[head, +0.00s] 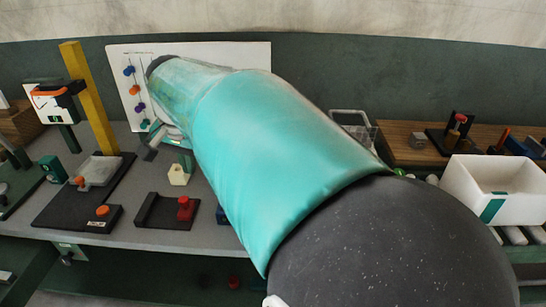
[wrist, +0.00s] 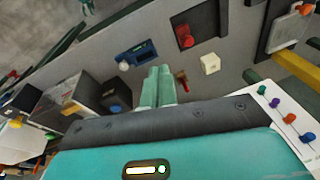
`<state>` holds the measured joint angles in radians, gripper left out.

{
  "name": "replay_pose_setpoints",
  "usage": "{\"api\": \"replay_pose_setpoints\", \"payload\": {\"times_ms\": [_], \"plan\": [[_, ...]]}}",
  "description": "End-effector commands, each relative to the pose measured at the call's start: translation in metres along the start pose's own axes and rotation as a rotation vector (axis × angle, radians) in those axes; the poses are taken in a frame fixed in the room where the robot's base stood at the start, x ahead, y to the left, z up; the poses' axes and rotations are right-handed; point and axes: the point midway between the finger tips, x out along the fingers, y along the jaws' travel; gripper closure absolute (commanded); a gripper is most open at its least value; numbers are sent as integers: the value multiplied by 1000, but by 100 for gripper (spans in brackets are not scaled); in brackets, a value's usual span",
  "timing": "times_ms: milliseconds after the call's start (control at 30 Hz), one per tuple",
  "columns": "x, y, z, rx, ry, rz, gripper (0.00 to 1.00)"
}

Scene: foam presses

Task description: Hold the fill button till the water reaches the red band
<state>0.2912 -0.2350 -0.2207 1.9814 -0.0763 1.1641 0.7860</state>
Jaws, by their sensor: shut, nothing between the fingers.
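My gripper (wrist: 158,72) shows in the wrist view as two pale green fingers side by side, shut and empty above the grey bench. In the head view my arm hides most of it. A red button-like block on a dark base (head: 183,208) stands on the bench; in the wrist view this red block (wrist: 185,38) is beyond the fingertips, apart from them. An orange button (head: 102,210) sits on a small black box at the front left. I cannot tell which is the fill button. No water level or red band can be made out.
A yellow post (head: 90,95) with a dial stands at the left. A white board (head: 118,75) with coloured knobs is behind. A cream block (head: 178,175) and a blue fixture (wrist: 135,53) are near the gripper. A white bin (head: 470,190) stands right.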

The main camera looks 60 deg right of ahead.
Motion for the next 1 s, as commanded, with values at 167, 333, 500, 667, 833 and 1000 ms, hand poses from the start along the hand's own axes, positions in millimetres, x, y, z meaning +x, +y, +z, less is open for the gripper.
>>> {"api": "replay_pose_setpoints", "payload": {"times_ms": [167, 333, 500, 667, 833, 1000], "plan": [[13, 42, -102, 521, 22, 167, 100], [24, 98, -179, 973, 95, 323, 100], [29, 140, -220, 1258, 173, 424, 100], [29, 152, -230, 1343, 202, 452, 100], [29, 152, -230, 1344, 202, 451, 100], [31, 152, -229, 1342, 201, 451, 100]]}}
